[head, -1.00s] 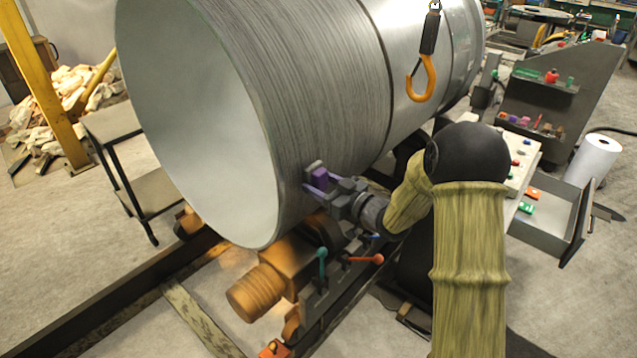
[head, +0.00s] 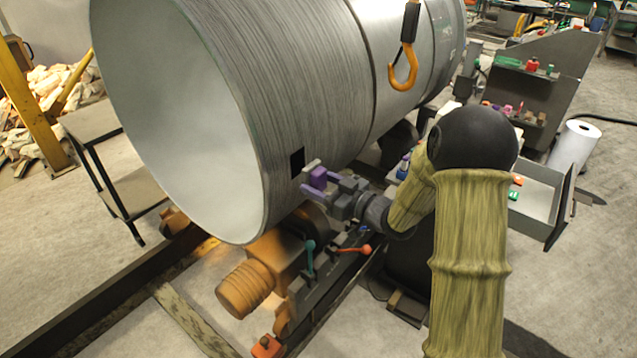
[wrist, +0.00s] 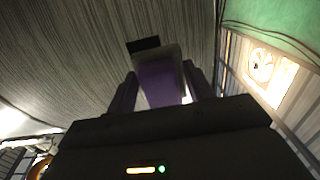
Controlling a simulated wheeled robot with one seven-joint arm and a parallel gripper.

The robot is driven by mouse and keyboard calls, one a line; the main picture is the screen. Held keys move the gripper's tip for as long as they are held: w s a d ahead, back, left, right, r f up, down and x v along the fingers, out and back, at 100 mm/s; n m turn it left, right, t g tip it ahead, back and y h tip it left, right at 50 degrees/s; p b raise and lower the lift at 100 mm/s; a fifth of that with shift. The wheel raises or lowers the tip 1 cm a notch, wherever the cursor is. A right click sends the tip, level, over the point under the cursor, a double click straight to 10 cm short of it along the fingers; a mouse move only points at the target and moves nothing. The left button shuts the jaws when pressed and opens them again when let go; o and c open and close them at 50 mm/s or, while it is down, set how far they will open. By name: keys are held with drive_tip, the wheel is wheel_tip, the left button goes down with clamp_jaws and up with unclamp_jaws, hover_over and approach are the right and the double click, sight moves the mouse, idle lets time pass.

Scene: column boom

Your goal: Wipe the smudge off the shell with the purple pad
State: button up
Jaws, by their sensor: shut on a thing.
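The shell (head: 262,75) is a large grey metal cylinder with its open end facing left. A black square smudge (head: 297,162) shows low on its side, near the open rim. My gripper (head: 324,187) is shut on the purple pad (head: 318,177), just right of and below the smudge. The pad has a pale grey face layer towards the shell. In the wrist view the purple pad (wrist: 160,82) sits between the fingers, and the black smudge (wrist: 143,44) shows just beyond its top edge. I cannot tell whether the pad touches the shell.
An orange hook (head: 403,72) hangs in front of the shell. Below are an orange roller drive (head: 245,287) and levers with teal and red knobs (head: 310,245). A dark side table (head: 100,122) stands left. An open drawer (head: 540,195) and white roll (head: 575,145) are at right.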

drive_tip(key=shift+s+d, duration=0.25)
drive_tip(key=shift+d, duration=0.15)
drive_tip(key=shift+s+d, duration=0.35)
drive_tip(key=shift+d, duration=0.55)
drive_tip(key=shift+s+d, duration=0.2)
drive_tip(key=shift+s, duration=0.1)
drive_tip(key=shift+a, duration=0.1)
drive_tip(key=shift+a, duration=0.1)
drive_tip(key=x, duration=0.6)
drive_tip(key=shift+w+a+b, duration=0.25)
drive_tip(key=shift+b, duration=0.1)
drive_tip(key=shift+x, duration=1.05)
